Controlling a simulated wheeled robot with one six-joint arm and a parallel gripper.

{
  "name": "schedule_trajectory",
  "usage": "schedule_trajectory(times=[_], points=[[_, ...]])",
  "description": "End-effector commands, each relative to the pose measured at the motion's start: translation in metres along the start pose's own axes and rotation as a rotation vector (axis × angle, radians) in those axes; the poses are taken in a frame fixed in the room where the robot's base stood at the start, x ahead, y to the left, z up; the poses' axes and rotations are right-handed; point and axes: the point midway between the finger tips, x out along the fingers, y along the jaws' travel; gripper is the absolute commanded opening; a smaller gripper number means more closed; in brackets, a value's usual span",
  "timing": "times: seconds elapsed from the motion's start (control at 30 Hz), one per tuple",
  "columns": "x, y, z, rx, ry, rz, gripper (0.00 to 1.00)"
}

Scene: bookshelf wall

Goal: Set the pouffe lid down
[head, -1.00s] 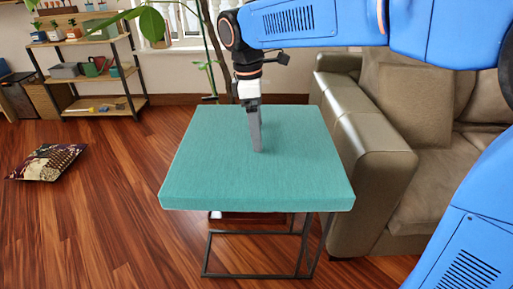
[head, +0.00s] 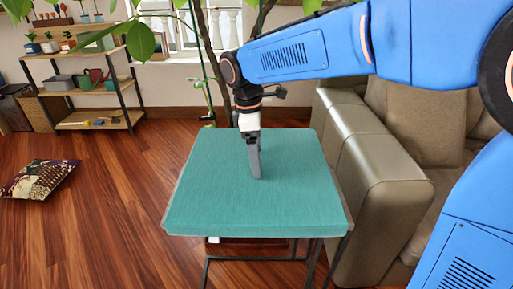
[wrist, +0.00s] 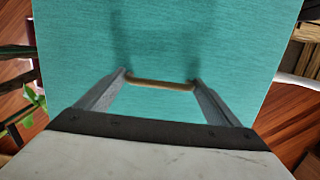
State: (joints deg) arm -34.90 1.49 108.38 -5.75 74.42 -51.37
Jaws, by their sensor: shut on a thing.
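The pouffe lid (head: 215,190) is a flat square teal cushion-like slab. It looks about level in the head view. My gripper (head: 256,174) points down onto the middle of its top. In the wrist view the two fingers (wrist: 160,80) are either side of a thin tan strip, like a handle, on the lid (wrist: 210,40), and are shut on it. A thin dull edge shows along the lid's left and right sides. I cannot tell whether the lid touches what is under it. The lid hides most of that.
Dark metal frame legs (head: 250,258) show below the lid. A brown leather sofa (head: 385,190) stands close on the right. A shelf unit (head: 95,85) is at the back left, with a patterned cushion (head: 38,180) on the floor. The wooden floor between is clear.

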Motion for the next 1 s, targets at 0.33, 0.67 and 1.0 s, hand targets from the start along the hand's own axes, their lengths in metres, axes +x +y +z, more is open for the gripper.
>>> schedule_trajectory(times=[0.33, 0.67, 1.0], points=[[0.021, 0.000, -0.003, 0.000, 0.000, 0.001, 0.24], [0.041, 0.000, -0.005, 0.000, 0.002, 0.002, 0.24], [0.043, 0.000, -0.005, 0.000, 0.000, 0.000, 1.00]])
